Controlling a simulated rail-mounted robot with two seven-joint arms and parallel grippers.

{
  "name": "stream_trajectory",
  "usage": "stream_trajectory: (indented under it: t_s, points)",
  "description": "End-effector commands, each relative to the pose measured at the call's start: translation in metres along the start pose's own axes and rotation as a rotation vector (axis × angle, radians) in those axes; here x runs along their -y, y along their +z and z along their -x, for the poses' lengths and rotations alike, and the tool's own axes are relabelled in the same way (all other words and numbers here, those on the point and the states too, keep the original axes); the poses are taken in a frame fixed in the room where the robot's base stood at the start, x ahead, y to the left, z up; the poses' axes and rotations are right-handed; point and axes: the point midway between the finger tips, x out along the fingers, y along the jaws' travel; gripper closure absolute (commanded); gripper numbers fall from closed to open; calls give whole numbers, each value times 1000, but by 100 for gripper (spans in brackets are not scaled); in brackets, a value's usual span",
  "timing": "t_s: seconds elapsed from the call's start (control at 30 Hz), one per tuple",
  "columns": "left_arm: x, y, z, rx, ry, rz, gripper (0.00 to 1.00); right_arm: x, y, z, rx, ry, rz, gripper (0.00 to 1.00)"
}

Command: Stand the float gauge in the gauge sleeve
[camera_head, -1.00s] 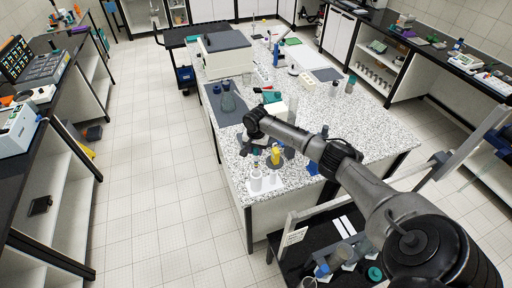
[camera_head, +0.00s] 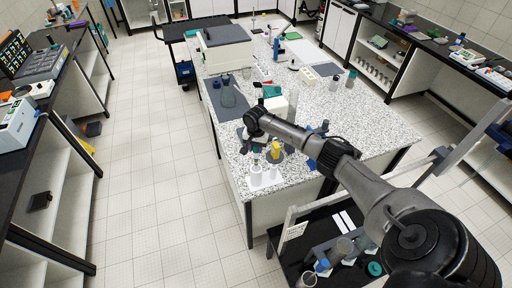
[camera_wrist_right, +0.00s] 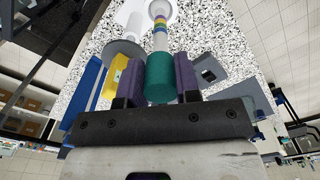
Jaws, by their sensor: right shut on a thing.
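My right gripper (camera_head: 258,147) is above the front left corner of the speckled bench. In the right wrist view its two purple fingers are shut on the teal cap of the float gauge (camera_wrist_right: 160,80). The gauge's pale stem, with yellow and purple bands, runs away from the cap. Its far end lines up with the white gauge sleeve (camera_wrist_right: 162,9). I cannot tell whether the tip is inside the sleeve or just over it. In the head view a white stand with two upright white tubes (camera_head: 263,180) is below the gripper. My left gripper is not in view.
A yellow object (camera_head: 275,150) stands close beside the gripper, by a grey disc. A large white box (camera_head: 226,52) is at the far end. The bench's right part has free room.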

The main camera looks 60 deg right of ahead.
Motion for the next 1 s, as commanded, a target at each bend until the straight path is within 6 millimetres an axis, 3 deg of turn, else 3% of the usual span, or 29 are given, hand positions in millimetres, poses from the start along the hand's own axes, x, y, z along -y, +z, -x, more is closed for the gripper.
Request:
stream_trajectory:
  t_s: [0.77, 0.8, 1.0]
  points:
    - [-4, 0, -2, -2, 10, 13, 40, 0, 0, -11, 0, 0, 0, 100]
    - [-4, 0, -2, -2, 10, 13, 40, 0, 0, -11, 0, -1, 0, 66]
    - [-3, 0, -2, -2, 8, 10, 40, 0, 0, -11, 0, 0, 0, 47]
